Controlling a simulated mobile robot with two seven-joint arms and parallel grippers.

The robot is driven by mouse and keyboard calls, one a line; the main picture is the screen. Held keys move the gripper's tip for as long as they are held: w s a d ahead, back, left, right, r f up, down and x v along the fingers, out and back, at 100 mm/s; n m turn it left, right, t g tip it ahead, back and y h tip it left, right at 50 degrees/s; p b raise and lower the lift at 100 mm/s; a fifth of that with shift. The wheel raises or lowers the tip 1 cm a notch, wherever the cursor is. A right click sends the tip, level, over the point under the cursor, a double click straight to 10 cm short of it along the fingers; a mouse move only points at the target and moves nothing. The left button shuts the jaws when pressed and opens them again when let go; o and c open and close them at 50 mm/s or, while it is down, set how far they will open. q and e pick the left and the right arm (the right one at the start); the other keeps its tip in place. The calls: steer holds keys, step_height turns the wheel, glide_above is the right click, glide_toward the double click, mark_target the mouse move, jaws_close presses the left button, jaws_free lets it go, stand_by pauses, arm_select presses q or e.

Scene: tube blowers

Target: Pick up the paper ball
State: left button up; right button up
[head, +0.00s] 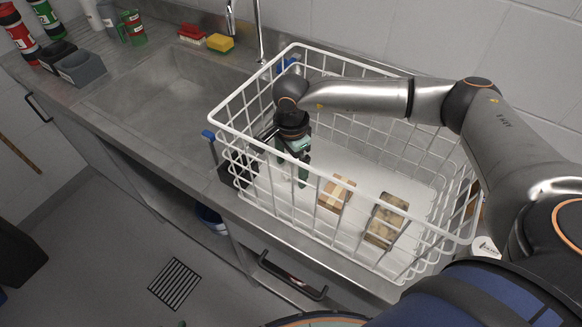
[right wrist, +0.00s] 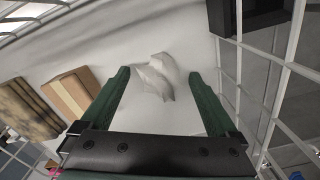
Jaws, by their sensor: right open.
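The paper ball (right wrist: 152,80) is a crumpled white piece on the white floor of the wire basket (head: 262,197). In the right wrist view it lies between and just beyond my right gripper's green fingertips (right wrist: 158,75). I cannot tell whether either finger touches it. My right gripper (head: 292,168) reaches down inside the left part of the basket in the head view, open and with nothing gripped. The paper ball cannot be made out in the head view, where the gripper and basket wires cover that area. My left gripper is not in view.
A tan block (head: 336,194) and a mottled box (head: 385,220) lie on the basket floor to the right. A black holder (head: 236,168) is at the basket's left side. The white wire walls enclose my gripper. A sink (head: 165,95) is further left.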

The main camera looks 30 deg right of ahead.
steer(key=c, duration=1.4)
